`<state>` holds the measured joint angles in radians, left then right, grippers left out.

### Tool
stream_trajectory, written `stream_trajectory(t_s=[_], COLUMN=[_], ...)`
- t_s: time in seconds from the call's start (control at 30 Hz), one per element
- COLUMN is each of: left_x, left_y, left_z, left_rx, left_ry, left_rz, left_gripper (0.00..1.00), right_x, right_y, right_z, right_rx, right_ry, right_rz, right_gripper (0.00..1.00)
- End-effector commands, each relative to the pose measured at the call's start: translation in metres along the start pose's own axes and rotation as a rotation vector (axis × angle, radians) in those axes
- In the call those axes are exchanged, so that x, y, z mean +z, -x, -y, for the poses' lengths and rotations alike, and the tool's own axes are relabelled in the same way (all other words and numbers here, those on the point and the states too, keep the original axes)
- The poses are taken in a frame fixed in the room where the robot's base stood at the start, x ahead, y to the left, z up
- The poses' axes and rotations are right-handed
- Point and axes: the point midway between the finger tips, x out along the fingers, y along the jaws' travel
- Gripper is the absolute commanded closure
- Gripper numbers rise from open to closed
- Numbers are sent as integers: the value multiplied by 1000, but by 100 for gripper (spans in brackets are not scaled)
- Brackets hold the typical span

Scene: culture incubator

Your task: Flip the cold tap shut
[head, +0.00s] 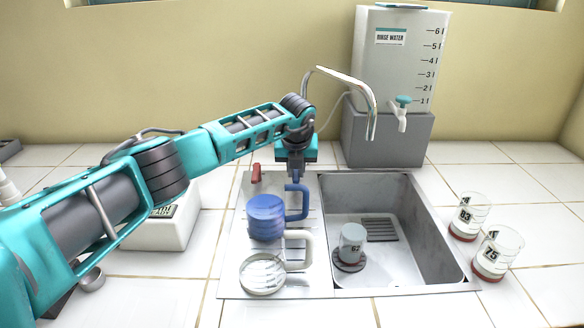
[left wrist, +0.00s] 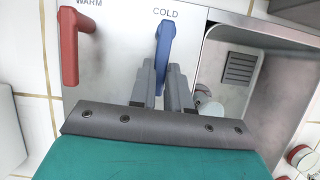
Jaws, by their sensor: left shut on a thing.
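The cold tap is a blue lever (left wrist: 165,42) on the steel sink top, under the printed word COLD in the left wrist view. My left gripper (left wrist: 163,72) is shut on this lever, with one grey finger on each side of it. The lever's near end is hidden between the fingers. In the head view my left gripper (head: 296,168) reaches down behind the sink's drainboard and largely hides the cold lever. The red warm lever (left wrist: 72,45) stands apart to the left; it also shows in the head view (head: 256,173). My right gripper is not in view.
A chrome spout (head: 345,80) arches behind. A jar labelled 62 (head: 352,240) sits in the basin. Two jars (head: 468,215) stand right. A rinse water tank (head: 400,55) stands behind.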

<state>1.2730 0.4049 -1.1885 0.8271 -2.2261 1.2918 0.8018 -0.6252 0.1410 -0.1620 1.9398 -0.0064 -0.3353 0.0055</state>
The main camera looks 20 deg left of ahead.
Motion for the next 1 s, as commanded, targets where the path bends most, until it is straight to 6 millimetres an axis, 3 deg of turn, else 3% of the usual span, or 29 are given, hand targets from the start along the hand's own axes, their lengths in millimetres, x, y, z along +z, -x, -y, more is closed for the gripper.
stream_trajectory(t_s=[0.63, 0.67, 0.9, 1.0], left_x=[2, 2, 1, 1], left_y=[1, 1, 1, 0], left_z=[3, 3, 3, 2], left_rx=[15, 15, 16, 17], left_ry=[48, 48, 45, 45], left_rz=[3, 3, 1, 1], left_gripper=[100, 81, 58, 57], right_x=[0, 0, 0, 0], right_y=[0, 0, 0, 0], right_z=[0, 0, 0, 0], right_rx=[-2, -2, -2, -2], right_ry=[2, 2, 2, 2], right_rz=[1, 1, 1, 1], right_gripper=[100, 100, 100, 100])
